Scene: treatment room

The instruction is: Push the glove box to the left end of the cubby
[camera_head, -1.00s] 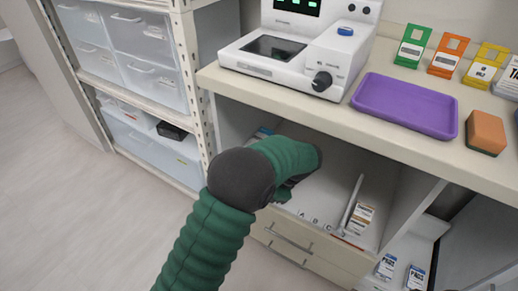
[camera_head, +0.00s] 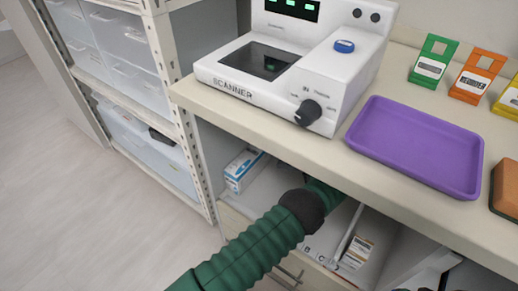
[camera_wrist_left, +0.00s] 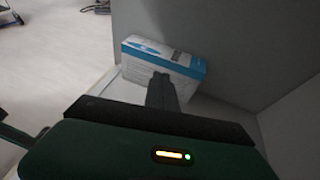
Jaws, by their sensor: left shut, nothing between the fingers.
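The glove box (camera_head: 243,172), white with blue, sits in the left part of the open cubby under the counter, close to its left side wall. It also shows in the left wrist view (camera_wrist_left: 185,67), against a grey wall. My left arm reaches under the counter into the cubby, to the right of the box. The fingers are hidden in the head view. In the left wrist view my left gripper (camera_wrist_left: 161,84) is shut and empty, its tips in front of the box's lower face. I cannot tell whether they touch it. My right gripper is not in view.
The counter (camera_head: 240,112) overhangs the cubby and carries a scanner (camera_head: 270,75) and a purple tray (camera_head: 415,145). A thin divider (camera_head: 346,232) stands right of my arm, with small boxes (camera_head: 356,252) beyond it. A drawer rack (camera_head: 165,85) stands at the left.

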